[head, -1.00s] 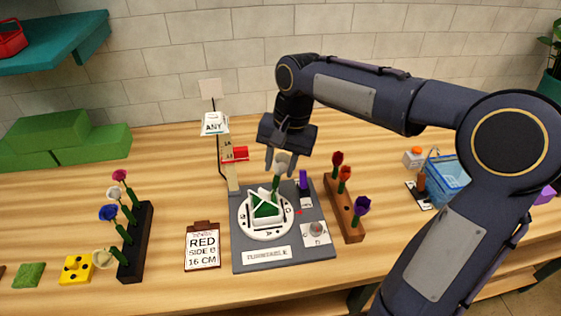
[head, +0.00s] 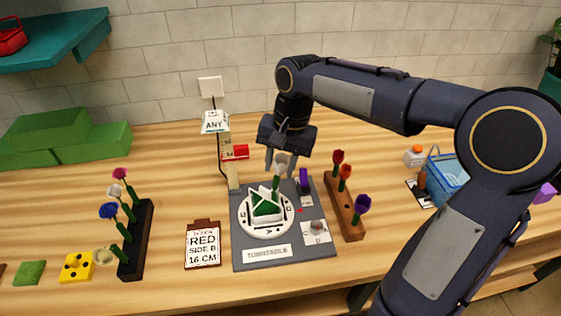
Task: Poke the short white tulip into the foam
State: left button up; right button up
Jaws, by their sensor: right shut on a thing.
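The short white tulip (head: 280,161) is upright between the fingers of my right gripper (head: 278,166), which is shut on it. Its green stem (head: 275,183) reaches down to the green foam (head: 265,207). I cannot tell how deep the stem tip is in it. The foam sits in a white holder on the round white dial of the turntable (head: 267,253). My left gripper is not in view.
A dark rack (head: 136,245) with several flowers stands at left, a wooden rack (head: 345,212) with red and purple tulips at right. A ruler post with a red slider (head: 236,152) stands behind the turntable. A card (head: 203,246) reads RED SIDE B 16 CM.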

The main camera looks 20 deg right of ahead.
aim_at(282, 156)
jog(key=shift+a+f+b, duration=0.2)
jog(key=shift+f+b, duration=0.3)
jog(key=shift+f, duration=0.85)
dwell(2.3)
dwell(0.7)
jog(key=o, duration=0.7)
jog(key=shift+o, duration=0.2)
jog(key=shift+d+r+p, duration=0.15)
jog(key=shift+r+p, duration=0.85)
jog(key=shift+r, duration=0.1)
jog(key=shift+d+r+p, duration=0.2)
jog(key=shift+r+p, duration=0.75)
jog(key=shift+r, duration=0.1)
jog(key=shift+d+r+p, duration=0.15)
jog(key=shift+r+p, duration=0.85)
jog(key=shift+r, duration=0.1)
jog(key=shift+s, duration=0.1)
jog(key=o, duration=0.5)
